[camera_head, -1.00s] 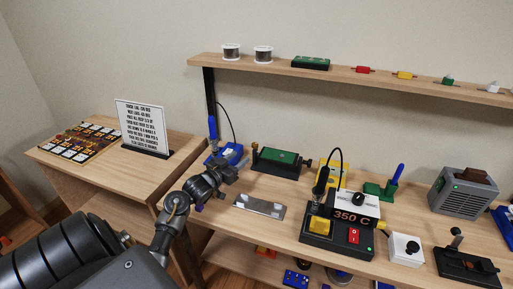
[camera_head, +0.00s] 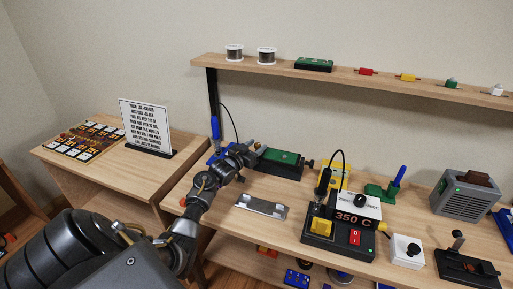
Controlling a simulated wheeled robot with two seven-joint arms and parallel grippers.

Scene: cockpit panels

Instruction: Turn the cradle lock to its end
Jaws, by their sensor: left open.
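The cradle, a dark holder with a green board (camera_head: 281,156) in it, stands at the back of the workbench. A small dark knob (camera_head: 309,164) shows at its right end; I cannot tell whether this is the lock. My left gripper (camera_head: 249,157) is open at the cradle's left end. It hides that end, and I cannot tell whether it touches anything there. The fingers are small and dark, so their exact place is hard to see. My right gripper is not in view.
A metal plate (camera_head: 262,206) lies in front of the cradle. A soldering station (camera_head: 338,237) reading 350 C stands to the right. A blue-handled tool in a blue stand (camera_head: 215,128) is close behind my left gripper. A shelf (camera_head: 350,77) runs above.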

